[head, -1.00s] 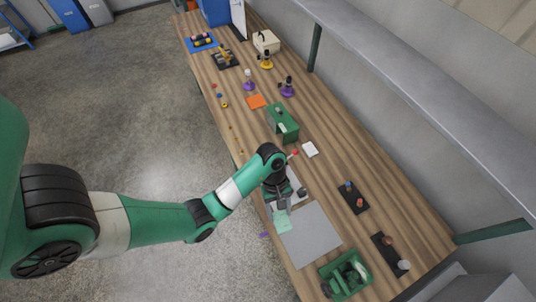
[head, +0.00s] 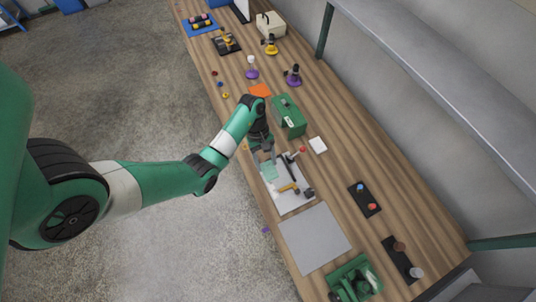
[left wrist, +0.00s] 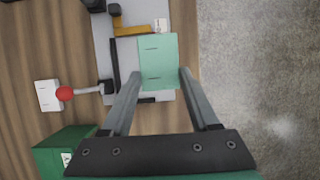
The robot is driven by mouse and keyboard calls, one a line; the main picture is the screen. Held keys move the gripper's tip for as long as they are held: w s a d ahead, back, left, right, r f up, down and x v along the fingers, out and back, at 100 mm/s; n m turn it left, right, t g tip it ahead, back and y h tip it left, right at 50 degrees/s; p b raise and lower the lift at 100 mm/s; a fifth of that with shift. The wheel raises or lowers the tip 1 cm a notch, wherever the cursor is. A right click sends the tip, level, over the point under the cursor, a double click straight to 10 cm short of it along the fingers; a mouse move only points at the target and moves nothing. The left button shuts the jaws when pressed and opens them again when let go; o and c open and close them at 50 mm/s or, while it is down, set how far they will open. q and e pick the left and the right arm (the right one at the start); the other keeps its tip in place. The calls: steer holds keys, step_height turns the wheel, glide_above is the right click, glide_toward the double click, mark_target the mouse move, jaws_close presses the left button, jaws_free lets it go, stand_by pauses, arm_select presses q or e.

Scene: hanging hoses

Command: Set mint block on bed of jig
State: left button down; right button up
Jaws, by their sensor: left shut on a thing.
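The mint block (head: 269,171) is a flat pale-green piece with small dark marks on its face, seen in the left wrist view (left wrist: 158,58). My left gripper (head: 266,157) is shut on its near end; the fingertips (left wrist: 161,76) show on either side. The jig (head: 290,200) is a light grey plate with black bars, a yellow-orange clamp part (left wrist: 140,30) and a lever with a red ball (left wrist: 64,93). The block overlaps the plate's right edge in the wrist view, beside a black bar (left wrist: 115,65). Its height above the plate is unclear. My right gripper is out of view.
A green box (head: 289,116) stands close to my left gripper, with a white block (head: 318,145) beside the lever. Black trays (head: 364,200) lie to the right.

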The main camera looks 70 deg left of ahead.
mark_target(268, 162)
arm_select(q)
steer(key=a+f, duration=0.1)
steer(key=w+a+f+b, duration=0.1)
steer(key=f, duration=0.1)
steer(key=shift+w+f, duration=0.1)
steer(key=shift+f, duration=0.05)
steer(key=shift+w+a+f, duration=0.1)
steer(key=shift+w+a, duration=0.05)
steer(key=shift+a, duration=0.1)
step_height(268, 162, down, 3)
steer(key=shift+w+a+f+b, duration=0.1)
steer(key=shift+a+f+b, duration=0.05)
steer(key=shift+b, duration=0.8)
steer(key=shift+f, duration=0.2)
steer(key=shift+r, duration=0.1)
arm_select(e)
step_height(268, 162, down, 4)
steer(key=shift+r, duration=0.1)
arm_select(q)
steer(key=c, duration=0.6)
jaws_free()
steer(key=shift+f, duration=0.2)
steer(key=o, duration=0.5)
steer(key=shift+c, duration=0.2)
